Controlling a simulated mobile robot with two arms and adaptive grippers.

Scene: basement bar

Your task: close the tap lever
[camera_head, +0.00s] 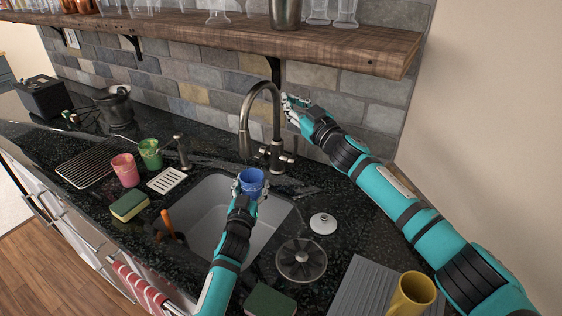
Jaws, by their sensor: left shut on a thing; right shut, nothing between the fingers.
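The tap (244,122) is a dark metal gooseneck rising behind the sink (208,215). Its base with short side handles (272,153) sits at the sink's back edge; the exact lever angle is too small to tell. My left gripper (250,184) is shut on a blue cup (251,175), held over the sink near the tap, below the spout. My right gripper (290,103) is shut and empty, raised just right of the tap's neck. I cannot tell whether it touches the tap.
A wooden shelf (300,45) with glasses hangs above. Pink (126,171) and green cups (150,154) stand left of the sink by a sponge (129,206). A yellow mug (411,296) and ribbed drainboard (362,287) are front right. A white lid-like piece (323,223) lies right of the sink.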

